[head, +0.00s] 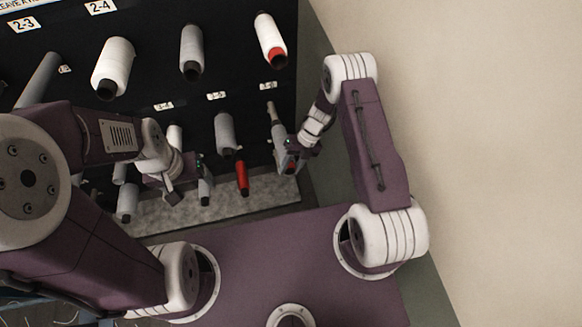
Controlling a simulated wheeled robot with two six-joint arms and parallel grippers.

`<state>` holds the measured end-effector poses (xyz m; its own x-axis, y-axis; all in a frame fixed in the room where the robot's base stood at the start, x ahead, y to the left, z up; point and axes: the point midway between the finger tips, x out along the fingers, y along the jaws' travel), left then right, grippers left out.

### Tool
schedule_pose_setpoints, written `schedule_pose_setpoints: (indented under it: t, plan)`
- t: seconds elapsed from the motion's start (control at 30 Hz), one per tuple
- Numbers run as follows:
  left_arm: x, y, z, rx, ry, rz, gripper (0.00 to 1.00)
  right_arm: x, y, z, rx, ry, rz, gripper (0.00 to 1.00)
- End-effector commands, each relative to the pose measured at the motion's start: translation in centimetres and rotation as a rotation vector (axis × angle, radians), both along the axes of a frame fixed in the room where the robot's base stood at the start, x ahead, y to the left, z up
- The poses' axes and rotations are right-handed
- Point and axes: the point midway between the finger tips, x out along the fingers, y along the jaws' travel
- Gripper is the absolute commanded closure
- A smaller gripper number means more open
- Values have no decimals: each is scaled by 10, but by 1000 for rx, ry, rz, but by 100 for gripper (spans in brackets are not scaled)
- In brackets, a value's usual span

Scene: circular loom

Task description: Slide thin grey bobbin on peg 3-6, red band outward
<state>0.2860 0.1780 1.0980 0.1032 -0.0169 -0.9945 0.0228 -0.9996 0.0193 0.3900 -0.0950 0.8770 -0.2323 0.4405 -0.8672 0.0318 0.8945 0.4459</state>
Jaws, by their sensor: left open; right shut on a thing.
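My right gripper (287,152) is at the right end of the rack, below the 3-6 label (268,86). It is shut on the thin grey bobbin (278,131), which is partly hidden by the fingers. A pale peg (270,108) shows just above the bobbin, in line with it. I cannot tell how far the bobbin is on the peg. A small red patch shows at the gripper end, perhaps the red band. My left gripper (188,194) is open and apart from that peg, at the lower left of the rack.
A grey bobbin (225,131) sits left of the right gripper, under the 3-5 label (216,96). A red bobbin (242,178) hangs between the grippers. A white bobbin with a red end (270,39) is above 3-6. A grey ledge (225,205) runs below.

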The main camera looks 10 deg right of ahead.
Motion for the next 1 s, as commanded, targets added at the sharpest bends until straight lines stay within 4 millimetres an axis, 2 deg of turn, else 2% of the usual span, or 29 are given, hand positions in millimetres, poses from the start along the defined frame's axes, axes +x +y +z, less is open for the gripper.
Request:
schedule_pose_setpoints:
  t: [0.2, 1.0]
  plan:
    - [0, 0, -2, 0, 0, 0, 23, 2, 0, -1, 1, -1, 0, 100]
    - [0, 0, -28, 0, 0, 0, 23, 42, 2, -8, 2, -3, 0, 100]
